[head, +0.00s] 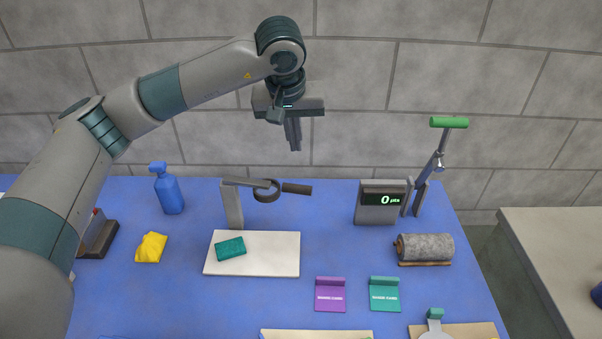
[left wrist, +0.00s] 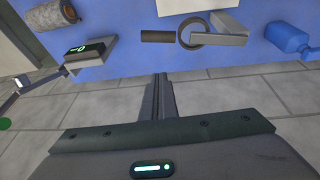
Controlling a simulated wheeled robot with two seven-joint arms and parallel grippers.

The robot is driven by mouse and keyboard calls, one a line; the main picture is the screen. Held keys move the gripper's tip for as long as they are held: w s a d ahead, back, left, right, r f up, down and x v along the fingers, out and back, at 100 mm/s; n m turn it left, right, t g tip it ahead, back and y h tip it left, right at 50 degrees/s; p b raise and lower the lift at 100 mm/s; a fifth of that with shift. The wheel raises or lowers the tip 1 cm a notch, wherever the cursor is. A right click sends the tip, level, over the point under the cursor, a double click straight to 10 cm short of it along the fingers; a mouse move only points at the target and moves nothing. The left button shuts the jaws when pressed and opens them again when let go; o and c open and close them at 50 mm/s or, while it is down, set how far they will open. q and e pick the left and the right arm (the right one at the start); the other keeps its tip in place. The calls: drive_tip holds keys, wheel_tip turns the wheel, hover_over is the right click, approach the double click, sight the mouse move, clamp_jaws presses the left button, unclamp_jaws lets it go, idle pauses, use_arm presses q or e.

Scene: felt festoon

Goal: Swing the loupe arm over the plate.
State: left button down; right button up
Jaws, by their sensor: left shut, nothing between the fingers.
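The loupe arm (head: 247,182) reaches right from the top of a grey post (head: 232,205). It ends in a dark ring (head: 267,191) with a dark handle (head: 297,188) pointing right. The white plate (head: 280,260) lies in front of the post with a teal felt block (head: 230,249) on its left part. The ring appears behind the plate's back edge, not over the plate. My left gripper (head: 295,148) is shut and empty, above and behind the ring, pointing down. In the left wrist view its fingers (left wrist: 157,82) are together, apart from the ring (left wrist: 192,34). My right gripper is not in view.
A blue spray bottle (head: 169,190) and a yellow cloth (head: 151,247) stand left of the plate. A grey display box (head: 381,204), a green-handled lever (head: 448,122) and a grey felt roll (head: 424,247) are on the right. Purple (head: 330,298) and teal (head: 384,298) card holders sit in front.

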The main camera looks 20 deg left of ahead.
sight(267, 187)
use_arm(q)
drive_tip(key=shift+w+d+r+m, duration=0.2)
drive_tip(key=shift+r+m, duration=0.1)
drive_tip(key=shift+m, duration=0.6)
drive_tip(key=shift+f, duration=0.15)
wheel_tip(267, 187, down, 10)
drive_tip(key=p, duration=0.7)
drive_tip(key=shift+s, duration=0.25)
